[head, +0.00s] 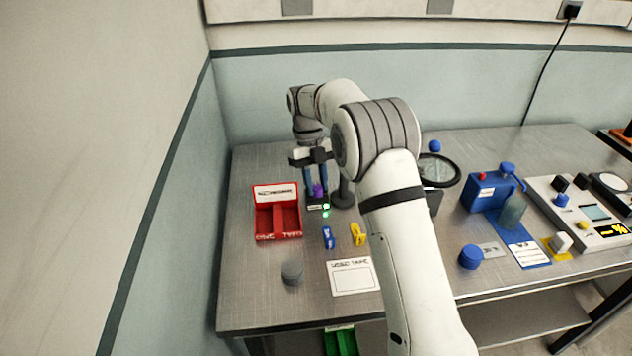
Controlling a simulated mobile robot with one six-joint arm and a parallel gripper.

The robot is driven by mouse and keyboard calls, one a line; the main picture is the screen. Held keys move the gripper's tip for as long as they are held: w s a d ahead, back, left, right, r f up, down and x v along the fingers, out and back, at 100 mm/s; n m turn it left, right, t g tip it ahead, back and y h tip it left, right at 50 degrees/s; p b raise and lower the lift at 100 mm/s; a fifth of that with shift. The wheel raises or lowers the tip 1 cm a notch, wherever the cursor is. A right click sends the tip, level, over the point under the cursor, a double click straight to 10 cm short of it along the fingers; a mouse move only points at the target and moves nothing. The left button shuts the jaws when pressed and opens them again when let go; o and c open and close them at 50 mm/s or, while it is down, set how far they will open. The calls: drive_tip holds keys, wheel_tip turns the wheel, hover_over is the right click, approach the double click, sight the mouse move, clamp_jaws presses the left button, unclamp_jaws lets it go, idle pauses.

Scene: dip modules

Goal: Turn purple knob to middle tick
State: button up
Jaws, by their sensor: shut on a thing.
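The purple knob (318,189) stands on a small dark module (316,203) with a pale label and a lit green spot at its front right. My gripper (316,183) points straight down over the module, its two blue fingers on either side of the knob and shut on it. The knob's pointer and the tick marks are too small to make out, so its angle cannot be told.
A red two-part tray (278,213) stands just left of the module. Blue (328,237) and yellow (358,234) clips lie in front, with a white card (353,277) and grey cylinder (292,272) nearer. A round-topped magnifier (437,170) stands to the right.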

drive_tip(key=o, duration=1)
drive_tip(key=v, duration=0.7)
drive_tip(key=shift+w+r, duration=0.1)
drive_tip(key=shift+r, duration=0.25)
